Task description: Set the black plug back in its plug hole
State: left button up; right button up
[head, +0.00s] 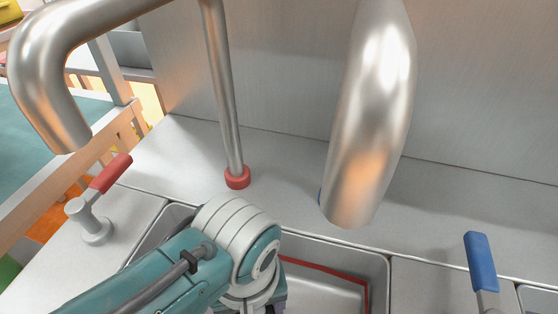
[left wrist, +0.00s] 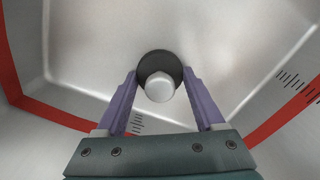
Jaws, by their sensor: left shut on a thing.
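The black plug (left wrist: 160,58) is a round dark disc with a pale grey knob (left wrist: 159,88) on it. It shows in the left wrist view between the two purple fingers of my left gripper (left wrist: 160,74), which is shut on it. The plug is over the floor of the metal sink basin; I cannot tell whether it touches the floor. No plug hole is visible in either view. In the head view my left arm reaches down into the basin (head: 330,284), and its wrist hides the plug and most of the gripper. My right gripper is not in view.
A red line (left wrist: 60,118) runs around the basin walls, with black marks beside it. A red-handled tap lever (head: 108,176) stands left of the basin and a blue-handled one (head: 481,264) right. A thick metal spout (head: 368,120) and a thin pipe with a red base (head: 237,177) stand behind.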

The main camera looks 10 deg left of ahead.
pick_arm(q)
jog(key=o, duration=1.4)
jog(key=shift+r, duration=0.15)
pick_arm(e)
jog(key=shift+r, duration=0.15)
pick_arm(q)
notch_tip(320, 180, up, 7)
jog(key=p, duration=0.7)
jog(key=shift+p, duration=0.35)
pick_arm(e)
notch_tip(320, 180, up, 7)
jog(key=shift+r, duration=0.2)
pick_arm(q)
jog(key=shift+s, duration=0.15)
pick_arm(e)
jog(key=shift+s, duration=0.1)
